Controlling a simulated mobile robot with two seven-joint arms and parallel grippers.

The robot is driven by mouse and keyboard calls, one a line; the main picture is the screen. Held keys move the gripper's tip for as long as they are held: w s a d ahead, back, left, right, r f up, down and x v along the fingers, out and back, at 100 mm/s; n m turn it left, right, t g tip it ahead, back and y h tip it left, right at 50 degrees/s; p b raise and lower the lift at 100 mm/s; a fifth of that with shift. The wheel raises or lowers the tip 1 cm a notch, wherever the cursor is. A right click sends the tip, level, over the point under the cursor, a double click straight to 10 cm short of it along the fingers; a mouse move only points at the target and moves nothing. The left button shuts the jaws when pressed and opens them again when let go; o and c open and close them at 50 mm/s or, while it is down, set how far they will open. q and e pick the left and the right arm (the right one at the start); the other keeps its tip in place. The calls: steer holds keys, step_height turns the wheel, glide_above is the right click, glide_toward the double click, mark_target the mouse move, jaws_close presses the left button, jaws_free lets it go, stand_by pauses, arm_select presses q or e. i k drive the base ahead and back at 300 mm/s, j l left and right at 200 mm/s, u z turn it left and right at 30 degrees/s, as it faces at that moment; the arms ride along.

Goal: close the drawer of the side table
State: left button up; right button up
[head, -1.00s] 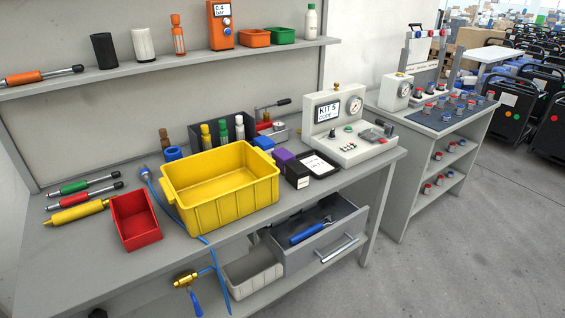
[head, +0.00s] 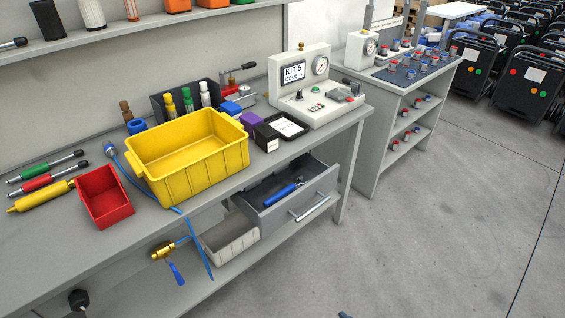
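The drawer (head: 275,213) is under the right end of the grey workbench (head: 215,215). It is pulled out, with its dark inside showing. Its grey front faces the lower right and carries a silver bar handle (head: 310,207). A blue-handled tool (head: 283,193) lies inside the drawer. The back of the drawer is hidden under the tabletop. Neither of my grippers can be made out in the head view, and nothing is seen touching the drawer.
A pale bin (head: 230,238) stands on the lower shelf beside the drawer. A brass fitting (head: 163,252) with a blue hose hangs at the bench front. A yellow bin (head: 190,160) and red bin (head: 104,196) stand on top. The floor (head: 420,230) before the drawer looks clear.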

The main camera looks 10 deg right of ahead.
mark_target(323, 178)
steer(key=i+l, duration=0.15)
steer(key=i, duration=0.3)
steer(key=i+l+z, duration=0.15)
steer(key=i, duration=0.25)
